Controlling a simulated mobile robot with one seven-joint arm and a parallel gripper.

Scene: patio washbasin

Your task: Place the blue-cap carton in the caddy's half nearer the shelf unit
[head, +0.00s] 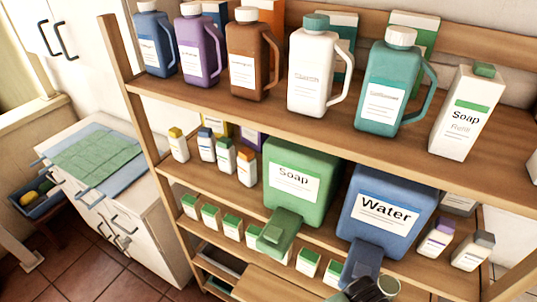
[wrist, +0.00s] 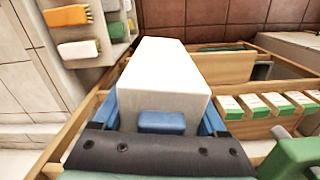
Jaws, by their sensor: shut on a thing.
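The blue-cap carton (wrist: 165,70) is a white box in the wrist view, with its blue cap (wrist: 162,122) towards the camera. My gripper (wrist: 165,118) is shut on it, with blue finger parts on either side. In the head view only a dark part of my gripper (head: 370,291) shows at the bottom edge, below the blue Water dispenser; the carton is not seen there. The shelf unit (head: 200,105) fills much of the head view.
The green Soap dispenser (head: 300,180) and blue Water dispenser (head: 390,205) stand on the shelf, spouts forward. Small green-topped cartons (head: 210,215) line a lower shelf. Jugs (head: 320,75) stand on top. A blue tray (head: 38,192) with yellow and green things is at left.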

